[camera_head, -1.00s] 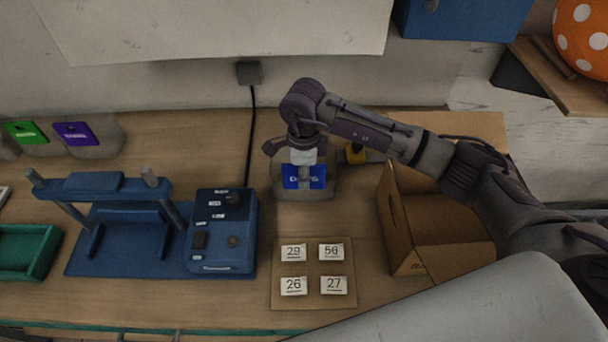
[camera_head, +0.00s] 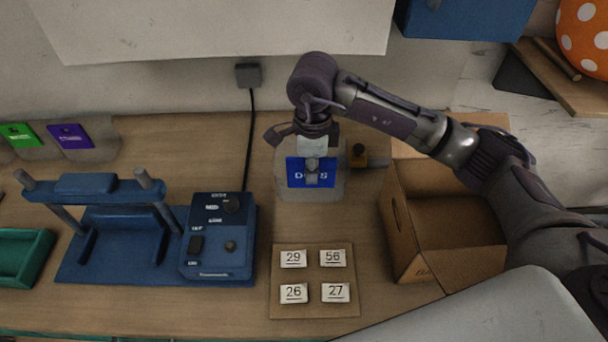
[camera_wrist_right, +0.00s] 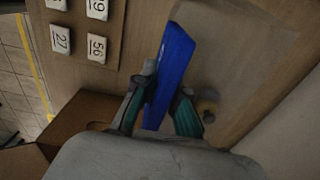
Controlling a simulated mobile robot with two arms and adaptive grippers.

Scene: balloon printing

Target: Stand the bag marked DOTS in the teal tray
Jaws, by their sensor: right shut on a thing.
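The blue bag marked DOTS (camera_head: 298,176) stands upright near the back of the table, with its label facing the front and partly covered by my gripper. My right gripper (camera_head: 312,165) is shut on it from above; in the right wrist view the two fingers (camera_wrist_right: 160,100) clasp the blue bag (camera_wrist_right: 172,70) on both sides. The teal tray (camera_head: 38,258) sits at the far left of the table, cut off by the picture edge; the part in view looks empty. My left gripper is not in view.
A blue press (camera_head: 110,250) with a control box (camera_head: 219,262) stands between the bag and the tray. Number cards (camera_head: 293,259) lie in front. An open cardboard box (camera_head: 440,235) is at right. Green (camera_head: 20,135) and purple (camera_head: 70,136) bags stand at back left.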

